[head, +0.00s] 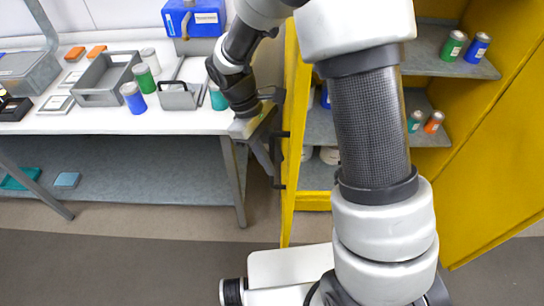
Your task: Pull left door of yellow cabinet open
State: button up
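The yellow cabinet (454,92) stands at the right, with its inside and shelves in view. Its left door (290,190) shows almost edge-on as a narrow yellow strip, standing out from the cabinet front. A dark vertical handle (279,160) is on the left face of this door. My gripper (262,138) is just left of the handle, by the table's right end. Its fingers are small and partly hidden, so I cannot tell whether they touch the handle or are open. The right door (500,170) stands wide open at the far right.
A white table (95,122) at the left holds grey trays, several cans and a blue box (194,18); its right end is close to my gripper. Cabinet shelves (440,62) hold cans. My arm hides part of the cabinet. The floor (130,265) in front is clear.

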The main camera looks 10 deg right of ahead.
jog(key=v, duration=1.7)
jog(key=shift+r, duration=0.3)
